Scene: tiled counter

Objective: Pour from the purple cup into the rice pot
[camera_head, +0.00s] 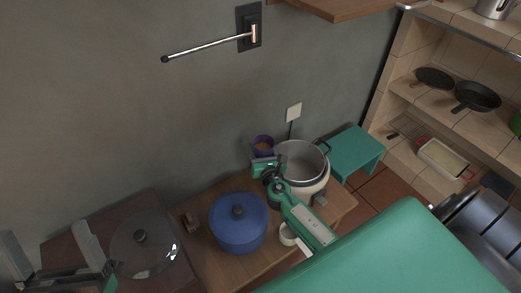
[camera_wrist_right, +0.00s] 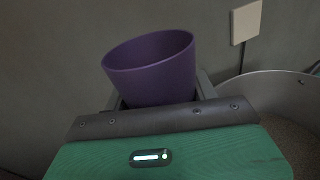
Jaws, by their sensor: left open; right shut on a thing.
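The purple cup (camera_head: 263,141) is held by my right gripper (camera_head: 264,160), left of the rice pot and near the wall; brownish contents show inside its rim. In the right wrist view the cup (camera_wrist_right: 155,72) stands between the fingers, its rim slightly slanted; its inside is hidden there. The rice pot (camera_head: 318,183) is white with a grey inner wall and is open at the top. Part of the pot's inner wall (camera_wrist_right: 262,92) shows at the right of the wrist view, with a grainy brownish area below. My left gripper (camera_head: 50,245) is open and empty at the lower left.
A blue lidded pot (camera_head: 238,232) stands on the wooden counter (camera_head: 215,272), left of my right arm. A small white cup (camera_head: 288,238) sits near that arm. A glass lid (camera_head: 150,250) lies at left. A green stool (camera_head: 352,147) stands right of the rice pot; shelves are beyond.

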